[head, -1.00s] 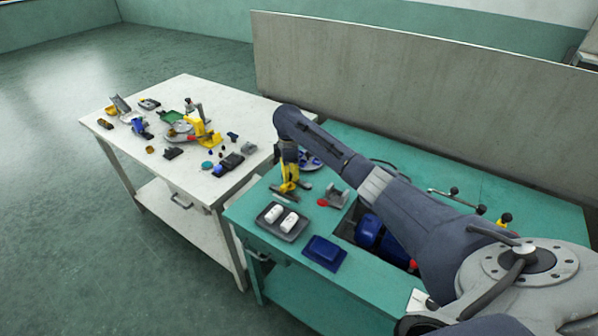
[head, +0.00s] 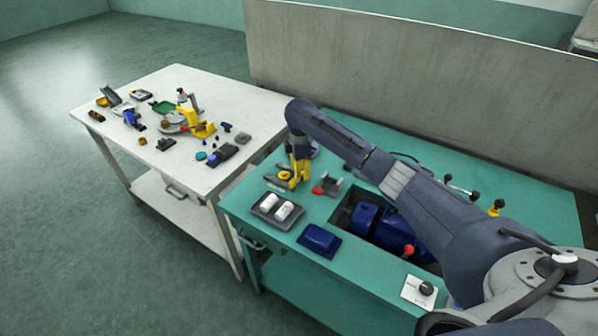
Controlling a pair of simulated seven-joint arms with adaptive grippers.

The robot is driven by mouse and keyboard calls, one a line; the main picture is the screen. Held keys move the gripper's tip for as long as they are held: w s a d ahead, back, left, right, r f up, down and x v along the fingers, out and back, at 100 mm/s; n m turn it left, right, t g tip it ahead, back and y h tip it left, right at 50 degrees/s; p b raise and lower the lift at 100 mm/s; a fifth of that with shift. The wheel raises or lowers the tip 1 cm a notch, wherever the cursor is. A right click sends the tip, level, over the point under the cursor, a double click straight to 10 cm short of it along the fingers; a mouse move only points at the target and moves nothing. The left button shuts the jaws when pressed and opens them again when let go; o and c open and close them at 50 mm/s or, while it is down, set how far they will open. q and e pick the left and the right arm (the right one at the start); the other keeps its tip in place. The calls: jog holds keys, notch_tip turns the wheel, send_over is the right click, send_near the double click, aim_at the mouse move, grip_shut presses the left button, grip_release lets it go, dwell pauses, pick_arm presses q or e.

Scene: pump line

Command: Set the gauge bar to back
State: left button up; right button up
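I cannot tell for sure which part is the gauge bar. A thin metal bar with black knobs (head: 461,188) lies toward the right of the green bench, beside a black-topped yellow fitting (head: 496,207). Its setting is too small to read. My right gripper is not in view.
A dark tray with white pieces (head: 277,210) and a blue block (head: 319,240) stand near the front edge. Blue machinery (head: 367,217) sits in a recess under my arm. A knob panel (head: 419,291) is at the front right. A cluttered white table (head: 190,185) stands left.

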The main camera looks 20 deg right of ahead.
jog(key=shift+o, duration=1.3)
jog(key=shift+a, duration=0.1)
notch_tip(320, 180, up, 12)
